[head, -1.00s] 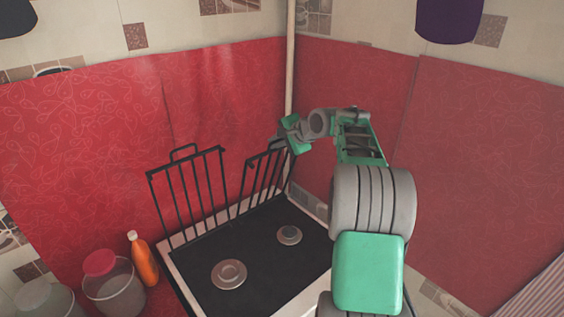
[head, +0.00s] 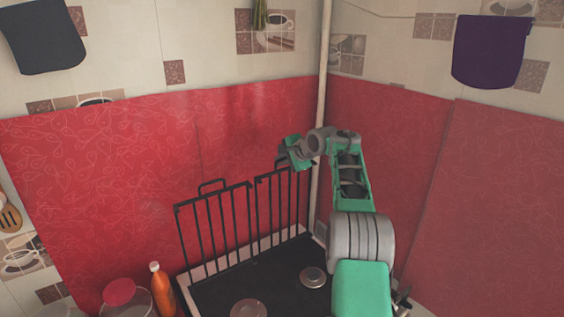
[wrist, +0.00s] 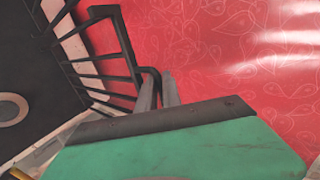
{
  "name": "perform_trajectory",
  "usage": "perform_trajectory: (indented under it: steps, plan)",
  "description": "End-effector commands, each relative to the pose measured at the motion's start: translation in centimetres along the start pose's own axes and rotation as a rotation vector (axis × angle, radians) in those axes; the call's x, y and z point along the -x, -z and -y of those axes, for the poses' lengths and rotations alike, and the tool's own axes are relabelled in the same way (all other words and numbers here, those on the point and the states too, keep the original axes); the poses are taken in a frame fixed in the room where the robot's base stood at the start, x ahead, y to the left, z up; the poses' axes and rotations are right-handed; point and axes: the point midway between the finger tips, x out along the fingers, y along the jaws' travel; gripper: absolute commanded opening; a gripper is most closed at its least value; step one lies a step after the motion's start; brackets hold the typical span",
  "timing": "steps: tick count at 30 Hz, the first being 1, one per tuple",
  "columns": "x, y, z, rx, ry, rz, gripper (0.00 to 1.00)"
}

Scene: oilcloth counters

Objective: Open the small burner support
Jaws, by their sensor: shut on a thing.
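The small burner support (head: 262,212) is a black barred grate standing nearly upright at the back right of the stove (head: 235,292). In the wrist view its bars (wrist: 105,76) rise from the dark stovetop toward the red wall. My gripper (head: 285,160) is at its top edge, and its grey fingers (wrist: 158,92) are shut on the support's handle (wrist: 151,71). My green gripper body hides part of the support's top in the head view. The large burner support (head: 214,228) also stands upright, just left of the small one.
Two burners, one near (head: 248,309) and one farther right (head: 313,277), lie on the stovetop. An orange bottle (head: 161,291) and a red-lidded jar (head: 121,294) stand left of the stove. The red wall covering (head: 130,180) is close behind the supports. A pale pipe (head: 321,140) runs up the corner.

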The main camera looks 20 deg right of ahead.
Motion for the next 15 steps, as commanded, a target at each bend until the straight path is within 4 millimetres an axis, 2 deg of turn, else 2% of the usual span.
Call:
perform_trajectory:
  steps: [2,3,6,15]
  plan:
    - [-0.03,0.08,-0.11,0.0,-0.002,-0.001,0.0]
    - [-0.02,0.07,-0.11,0.0,-0.002,-0.001,0.1]
    - [-0.03,0.06,-0.11,0.0,-0.002,-0.001,0.17]
    - [0.57,0.09,-0.09,0.001,0.001,-0.002,0.17]
